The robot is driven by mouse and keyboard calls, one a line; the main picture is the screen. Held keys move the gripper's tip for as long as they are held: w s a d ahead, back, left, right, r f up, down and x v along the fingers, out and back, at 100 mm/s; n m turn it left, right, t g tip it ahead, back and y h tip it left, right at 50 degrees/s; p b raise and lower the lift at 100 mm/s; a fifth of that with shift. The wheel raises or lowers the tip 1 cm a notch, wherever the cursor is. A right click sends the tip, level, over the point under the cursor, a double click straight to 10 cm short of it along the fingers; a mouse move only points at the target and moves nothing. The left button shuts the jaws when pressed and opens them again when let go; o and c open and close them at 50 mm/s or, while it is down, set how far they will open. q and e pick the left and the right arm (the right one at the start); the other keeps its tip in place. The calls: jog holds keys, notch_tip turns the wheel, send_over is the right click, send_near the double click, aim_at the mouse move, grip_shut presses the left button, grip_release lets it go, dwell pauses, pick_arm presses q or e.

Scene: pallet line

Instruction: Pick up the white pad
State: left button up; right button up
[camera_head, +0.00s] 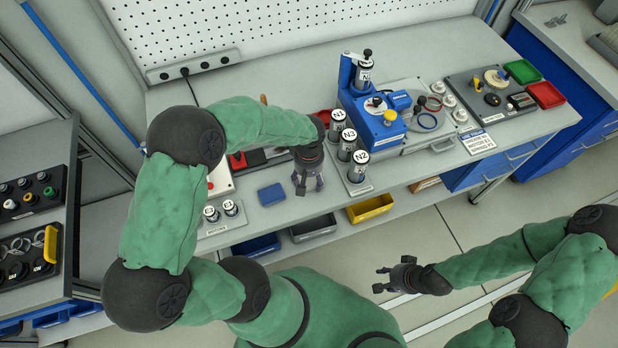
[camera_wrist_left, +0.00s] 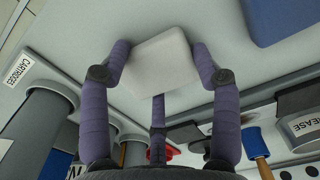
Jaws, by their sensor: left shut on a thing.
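The white pad (camera_wrist_left: 157,60) is a pale, roughly square block in the left wrist view. My left gripper (camera_wrist_left: 160,72) has its purple fingers closed around it, one on each side and one at the near edge. In the head view my left gripper (camera_head: 307,188) points down at the bench, right of a blue pad; the white pad is hidden there. I cannot tell whether the pad touches the bench. My right gripper (camera_head: 388,278) is in front of the bench, over the floor, with its fingers spread and empty.
The blue pad (camera_head: 271,194) lies close by on the bench (camera_head: 277,222). Labelled cartridges (camera_head: 347,145) stand in a rack just right of my left gripper. A blue press (camera_head: 378,115) stands behind. Yellow (camera_head: 370,208) and dark bins sit below the front edge.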

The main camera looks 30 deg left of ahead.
aim_at(309, 179)
pick_arm(q)
jog(key=shift+r, duration=0.4)
notch_tip(309, 179, up, 2)
jog(key=shift+w+r+p, duration=0.1)
jog(key=shift+r+p, duration=0.05)
jog(key=shift+p, duration=0.25)
jog(key=s+a+r+p, duration=0.2)
jog(key=s+r, duration=0.7)
jog(key=s, duration=0.5)
jog(key=shift+a+r+p, duration=0.3)
jog(key=shift+r+p, duration=0.05)
jog(key=shift+r, duration=0.05)
jog(key=shift+o, duration=0.2)
